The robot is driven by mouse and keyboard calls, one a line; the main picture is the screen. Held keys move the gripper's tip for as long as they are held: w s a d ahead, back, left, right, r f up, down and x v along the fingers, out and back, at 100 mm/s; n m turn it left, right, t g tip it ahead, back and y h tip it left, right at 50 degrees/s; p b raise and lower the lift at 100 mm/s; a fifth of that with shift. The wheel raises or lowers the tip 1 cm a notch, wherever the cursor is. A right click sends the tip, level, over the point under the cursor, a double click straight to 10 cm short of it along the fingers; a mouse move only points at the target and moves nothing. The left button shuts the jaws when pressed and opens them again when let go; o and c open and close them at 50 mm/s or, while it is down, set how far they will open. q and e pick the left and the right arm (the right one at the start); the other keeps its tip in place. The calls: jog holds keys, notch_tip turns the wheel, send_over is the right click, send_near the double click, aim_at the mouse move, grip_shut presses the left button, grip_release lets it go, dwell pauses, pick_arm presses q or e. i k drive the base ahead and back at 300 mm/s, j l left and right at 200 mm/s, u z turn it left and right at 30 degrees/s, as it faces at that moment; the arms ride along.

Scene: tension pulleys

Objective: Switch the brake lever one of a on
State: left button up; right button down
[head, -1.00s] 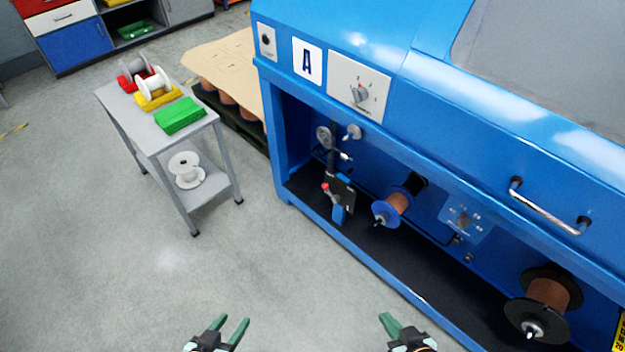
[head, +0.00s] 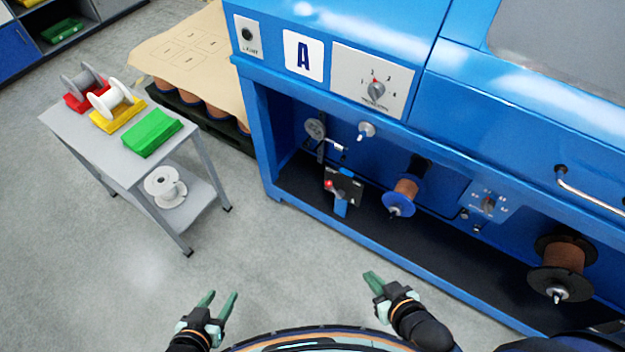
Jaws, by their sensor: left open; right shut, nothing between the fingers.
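The blue machine marked A (head: 303,56) stands at the upper right. In its open bay, a small black bracket (head: 347,183) carries a lever with a red knob (head: 329,184) and a blue part (head: 341,207) below it. Which part is brake lever one cannot be told for certain. My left gripper (head: 219,303) is open and empty above the floor at the bottom. My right gripper (head: 372,281) is shut and empty, in front of the bay and nearer to me than the lever. Neither gripper touches the machine.
A grey table (head: 75,132) at the left holds red, yellow and green blocks and spools, with a white spool (head: 165,187) on its lower shelf. The bay holds a blue copper spool (head: 401,199) and a black one (head: 560,268). A handle (head: 590,193) juts out. Floor between table and machine is clear.

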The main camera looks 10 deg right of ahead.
aim_at(340, 193)
jog(key=i+j, duration=0.15)
jog(key=j, duration=0.15)
jog(key=i+j+z, duration=0.2)
jog(key=i+j, duration=0.15)
jog(key=j, duration=0.3)
jog(key=i+j, duration=0.15)
jog(key=j, duration=0.2)
jog(key=i+j+z, duration=0.1)
jog(key=j, duration=0.2)
jog(key=i, duration=0.05)
